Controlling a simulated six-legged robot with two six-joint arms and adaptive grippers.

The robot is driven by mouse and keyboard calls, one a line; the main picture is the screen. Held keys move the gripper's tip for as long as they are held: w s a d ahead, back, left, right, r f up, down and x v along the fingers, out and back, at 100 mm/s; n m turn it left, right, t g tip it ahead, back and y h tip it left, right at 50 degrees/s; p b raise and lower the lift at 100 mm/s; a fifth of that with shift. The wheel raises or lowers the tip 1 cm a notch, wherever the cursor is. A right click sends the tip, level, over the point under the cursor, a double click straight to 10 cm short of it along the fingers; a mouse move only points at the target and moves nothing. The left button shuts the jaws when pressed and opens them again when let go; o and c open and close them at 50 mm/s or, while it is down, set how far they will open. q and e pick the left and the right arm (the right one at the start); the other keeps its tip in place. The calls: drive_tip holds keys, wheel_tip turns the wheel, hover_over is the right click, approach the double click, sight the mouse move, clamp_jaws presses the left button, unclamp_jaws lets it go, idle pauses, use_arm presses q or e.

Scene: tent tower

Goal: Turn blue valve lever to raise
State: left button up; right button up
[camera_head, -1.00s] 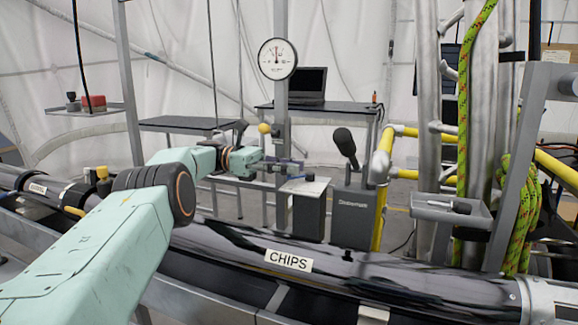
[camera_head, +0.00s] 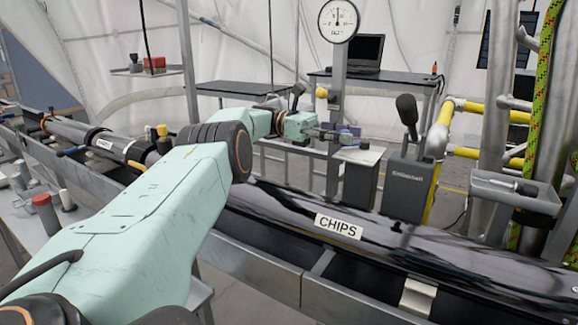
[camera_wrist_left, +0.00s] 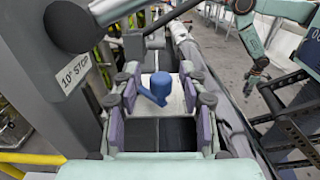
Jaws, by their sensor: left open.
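The blue valve lever (camera_wrist_left: 158,88) stands up from a pale plate in the left wrist view. In the head view a small blue spot on the pale-topped grey box (camera_head: 364,144) appears to be the same lever. My left gripper (camera_head: 338,132) reaches from the left to that box. In the wrist view the left gripper (camera_wrist_left: 157,76) is open, its purple-padded fingers on both sides of the lever with gaps between. Whether the fingers reach down to the lever's height is hard to tell.
A dark pipe marked CHIPS (camera_head: 338,227) crosses in front. A dial gauge (camera_head: 339,20) is above; yellow rails (camera_head: 440,130) are to the right.

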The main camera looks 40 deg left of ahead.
use_arm(q)
drive_tip(key=shift+w+a+r+t, duration=0.1)
drive_tip(key=shift+a+t, duration=0.05)
drive_tip(key=shift+t, duration=0.15)
drive_tip(key=shift+n+b, duration=0.3)
drive_tip(key=shift+b, duration=0.05)
drive_tip(key=shift+t, duration=0.5)
drive_tip(key=shift+n+t+y+b, duration=0.3)
drive_tip(key=shift+n+t+b, duration=0.1)
drive_tip(key=shift+n+t, duration=0.1)
